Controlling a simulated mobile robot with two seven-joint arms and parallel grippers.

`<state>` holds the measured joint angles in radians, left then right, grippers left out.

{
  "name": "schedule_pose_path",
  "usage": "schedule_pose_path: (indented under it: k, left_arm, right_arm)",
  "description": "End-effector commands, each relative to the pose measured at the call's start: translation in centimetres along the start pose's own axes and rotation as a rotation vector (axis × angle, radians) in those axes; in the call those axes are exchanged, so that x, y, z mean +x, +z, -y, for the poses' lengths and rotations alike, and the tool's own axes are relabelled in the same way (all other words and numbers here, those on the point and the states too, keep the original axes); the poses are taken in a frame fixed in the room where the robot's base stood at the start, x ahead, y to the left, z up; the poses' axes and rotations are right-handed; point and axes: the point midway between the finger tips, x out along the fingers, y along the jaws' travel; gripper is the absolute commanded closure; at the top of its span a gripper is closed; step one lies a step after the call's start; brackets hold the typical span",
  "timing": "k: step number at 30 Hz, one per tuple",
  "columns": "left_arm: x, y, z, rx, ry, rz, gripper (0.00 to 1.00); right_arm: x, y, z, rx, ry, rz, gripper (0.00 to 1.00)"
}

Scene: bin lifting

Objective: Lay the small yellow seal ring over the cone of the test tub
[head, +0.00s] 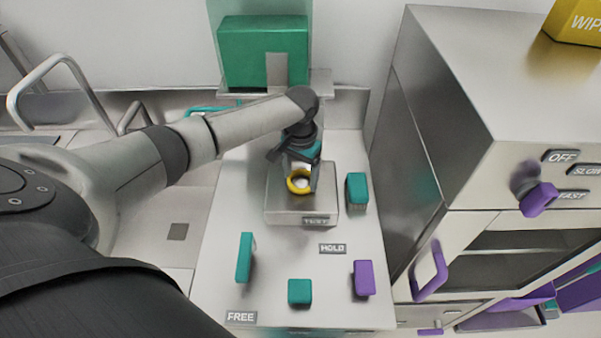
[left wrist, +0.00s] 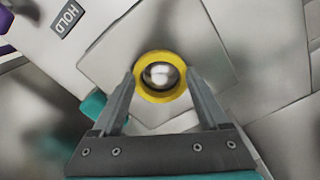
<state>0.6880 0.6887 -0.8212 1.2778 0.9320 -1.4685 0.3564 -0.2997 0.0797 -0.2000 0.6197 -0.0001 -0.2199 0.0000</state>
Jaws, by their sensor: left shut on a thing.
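The small yellow seal ring (head: 290,184) is between the fingers of my left gripper (head: 300,178), which is shut on it. In the left wrist view the ring (left wrist: 160,98) lies between the two fingertips. The shiny rounded tip of the cone (left wrist: 160,73) shows through the ring's opening, roughly centred. The test tub (head: 280,207) is a square metal block with a TEST label on its front. I cannot tell whether the ring touches the cone or hangs just above it. My right gripper is not in view.
A teal block (head: 356,190) stands right of the tub. A teal upright handle (head: 244,257), a teal knob (head: 299,291) and a purple knob (head: 364,278) stand nearer on the pale bench. A metal cabinet (head: 490,130) rises at right. A green box (head: 262,50) is behind.

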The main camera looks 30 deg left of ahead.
Motion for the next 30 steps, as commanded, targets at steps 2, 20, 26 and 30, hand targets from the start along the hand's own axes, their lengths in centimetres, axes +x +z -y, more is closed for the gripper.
schedule_pose_path:
  k: [2,20,26,30]
  left_arm:
    - [0.0,0.0,0.0,0.000,0.000,0.000,0.75]
    - [-0.1,0.0,0.0,0.001,-0.001,-0.001,0.00]
    - [-2.3,-0.1,0.0,0.002,-0.001,-0.003,0.00]
    - [-5.5,-0.1,0.1,0.002,-0.001,-0.006,0.00]
  right_arm:
    - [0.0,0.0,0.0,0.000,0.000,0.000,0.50]
    - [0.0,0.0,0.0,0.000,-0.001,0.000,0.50]
    - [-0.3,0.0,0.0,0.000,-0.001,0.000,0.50]
    - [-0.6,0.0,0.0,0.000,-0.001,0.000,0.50]
